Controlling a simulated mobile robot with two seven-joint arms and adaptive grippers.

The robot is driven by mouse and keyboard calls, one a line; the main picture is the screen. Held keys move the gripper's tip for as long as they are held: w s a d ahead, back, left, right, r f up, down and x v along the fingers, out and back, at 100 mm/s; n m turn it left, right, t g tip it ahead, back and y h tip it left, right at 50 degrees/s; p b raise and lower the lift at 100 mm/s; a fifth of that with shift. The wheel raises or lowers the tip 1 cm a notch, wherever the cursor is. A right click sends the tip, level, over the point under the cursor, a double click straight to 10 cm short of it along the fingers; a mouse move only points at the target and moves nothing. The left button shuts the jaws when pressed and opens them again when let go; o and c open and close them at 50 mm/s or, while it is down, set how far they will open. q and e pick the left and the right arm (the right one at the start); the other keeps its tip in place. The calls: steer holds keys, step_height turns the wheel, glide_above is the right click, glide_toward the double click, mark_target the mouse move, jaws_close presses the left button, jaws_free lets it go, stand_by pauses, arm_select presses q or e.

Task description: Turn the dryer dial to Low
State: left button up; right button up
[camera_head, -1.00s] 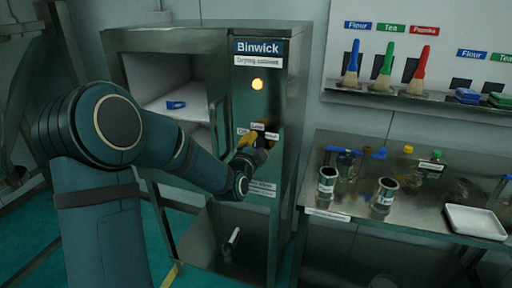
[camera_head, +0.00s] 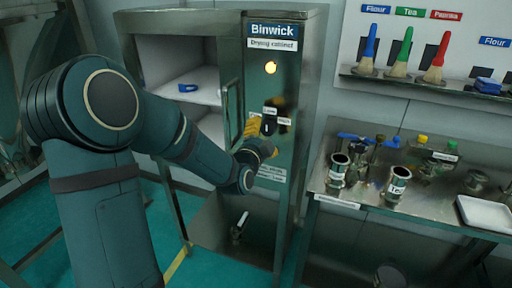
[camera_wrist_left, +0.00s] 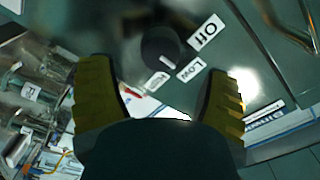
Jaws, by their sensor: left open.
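The drying cabinet (camera_head: 285,165) stands in the middle of the head view, marked "Binwick". Its dark round dial (camera_head: 268,126) is on the front panel below a lit yellow lamp (camera_head: 270,67). The dial also shows in the left wrist view (camera_wrist_left: 160,46), with a pale mark on its rim. Labels reading "Off" (camera_wrist_left: 206,32) and "Low" (camera_wrist_left: 190,70) sit beside it; a third label is unreadable. My left gripper (camera_head: 262,140) is open in front of the panel. Its yellow fingers (camera_wrist_left: 160,75) are spread wide, apart from the dial. My right gripper is out of view.
The cabinet's open compartment (camera_head: 185,60) holds a blue item (camera_head: 187,88) on a shelf. A metal table (camera_head: 420,205) with several jars and a white tray (camera_head: 488,214) stands at the right.

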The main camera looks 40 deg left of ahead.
arm_select(q)
steer(key=v, duration=0.8)
steer(key=shift+s+d, duration=0.1)
steer(key=shift+s, duration=0.05)
